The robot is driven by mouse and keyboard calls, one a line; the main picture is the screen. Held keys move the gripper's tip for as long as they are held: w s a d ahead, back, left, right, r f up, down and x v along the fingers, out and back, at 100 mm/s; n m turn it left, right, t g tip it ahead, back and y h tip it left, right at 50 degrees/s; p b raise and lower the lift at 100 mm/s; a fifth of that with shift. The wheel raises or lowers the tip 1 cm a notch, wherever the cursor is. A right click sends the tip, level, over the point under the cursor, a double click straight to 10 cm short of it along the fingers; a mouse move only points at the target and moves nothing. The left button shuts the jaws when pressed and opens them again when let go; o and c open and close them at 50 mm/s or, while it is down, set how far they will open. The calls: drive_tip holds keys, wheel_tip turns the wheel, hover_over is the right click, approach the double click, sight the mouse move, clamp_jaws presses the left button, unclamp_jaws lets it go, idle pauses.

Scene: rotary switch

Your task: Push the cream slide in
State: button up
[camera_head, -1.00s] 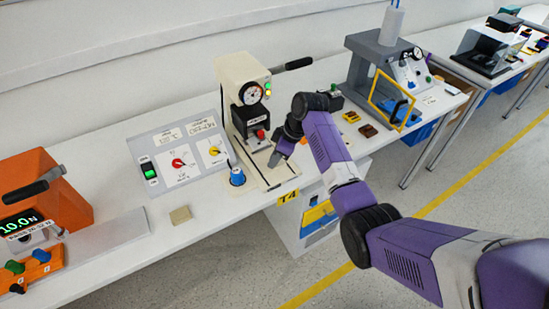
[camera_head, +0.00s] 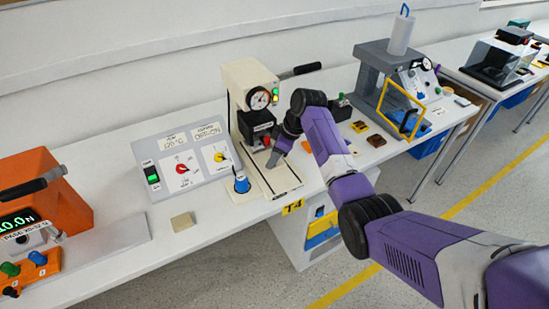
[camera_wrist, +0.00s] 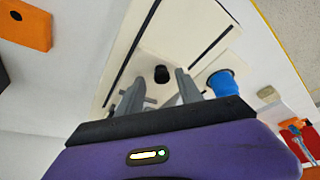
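The cream press (camera_head: 243,75) stands on the bench, with a dial gauge, a black head and a red part. Its cream slide (camera_head: 284,181) lies low at the front, on the base, partly hidden by my gripper. In the wrist view the cream slide (camera_wrist: 180,30) is a pale plate with dark grooves and a black knob (camera_wrist: 161,74). My gripper (camera_head: 273,161) hangs over the slide, pointing down. In the wrist view its two fingers (camera_wrist: 157,92) are apart and empty, with the knob showing between them; I cannot tell whether they touch anything.
A blue-topped part (camera_head: 241,182) stands just left of the slide, close to one finger in the wrist view (camera_wrist: 222,83). A grey switch panel (camera_head: 185,160) is further left, with a small beige block (camera_head: 183,221) before it. A grey press with a yellow frame (camera_head: 398,108) stands right.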

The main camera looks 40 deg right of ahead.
drive_tip(key=v, duration=0.5)
drive_tip(key=shift+s+d, duration=0.2)
drive_tip(key=s+d+b, duration=0.2)
drive_tip(key=s+d, duration=0.3)
drive_tip(key=s, duration=0.5)
drive_tip(key=shift+d, duration=0.15)
